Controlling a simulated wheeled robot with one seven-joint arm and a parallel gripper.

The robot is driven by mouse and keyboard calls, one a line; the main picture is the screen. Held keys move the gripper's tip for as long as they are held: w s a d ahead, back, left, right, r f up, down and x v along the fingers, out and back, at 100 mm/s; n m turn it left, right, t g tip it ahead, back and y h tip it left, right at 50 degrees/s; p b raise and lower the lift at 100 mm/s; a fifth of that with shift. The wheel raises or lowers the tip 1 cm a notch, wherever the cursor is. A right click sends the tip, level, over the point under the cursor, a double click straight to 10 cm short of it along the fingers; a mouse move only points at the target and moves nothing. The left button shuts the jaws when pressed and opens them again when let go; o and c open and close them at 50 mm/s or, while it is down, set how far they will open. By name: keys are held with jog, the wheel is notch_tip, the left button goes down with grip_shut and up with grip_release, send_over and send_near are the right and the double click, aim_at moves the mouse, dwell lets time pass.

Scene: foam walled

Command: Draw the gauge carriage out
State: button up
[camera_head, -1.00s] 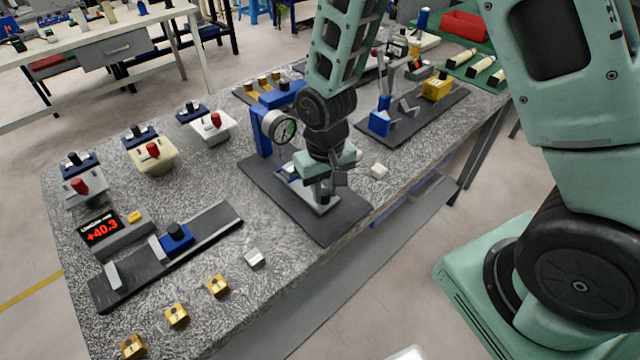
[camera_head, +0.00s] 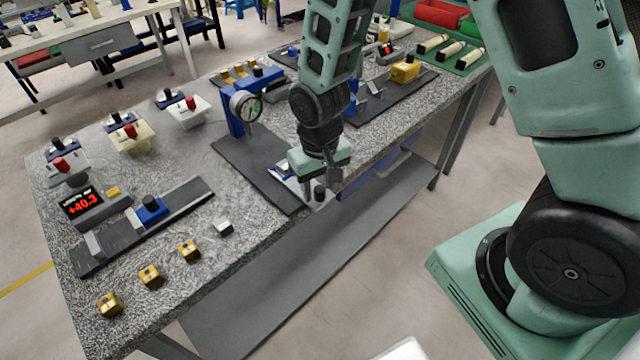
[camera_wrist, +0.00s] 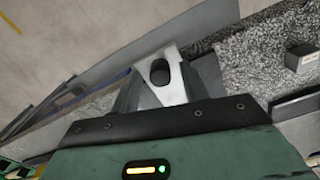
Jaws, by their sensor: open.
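The gauge carriage (camera_head: 318,203) is a silver plate with a dark upright knob (camera_head: 319,191). It lies at the front end of the dark base (camera_head: 255,168), by the table's front edge. A dial gauge (camera_head: 246,106) stands on a blue post at the base's back. My gripper (camera_head: 332,172) is open, low over the carriage and close to the knob. In the wrist view, the silver plate (camera_wrist: 168,92) and dark knob (camera_wrist: 160,71) show between and beyond my fingers (camera_wrist: 161,86). I cannot tell whether the fingers touch it. My arm hides part of the carriage.
A display reading +40.3 (camera_head: 82,203) and a dark rail with a blue slider (camera_head: 151,209) stand at left. Several brass blocks (camera_head: 150,275) and a silver block (camera_head: 223,227) lie near the front edge. Another dark fixture (camera_head: 395,98) is behind right. A grey lower shelf (camera_head: 300,270) lies below.

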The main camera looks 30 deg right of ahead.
notch_tip(320, 180, up, 17)
jog(key=shift+r+b, duration=0.2)
jog(key=shift+b, duration=0.1)
dwell(0.4)
dwell(0.3)
jog(key=s+a+n, duration=0.3)
jog(key=s, duration=0.6)
jog(key=s+a+n, duration=0.4)
jog(key=s, duration=0.5)
jog(key=shift+f+y, duration=0.3)
jog(key=shift+f, duration=0.05)
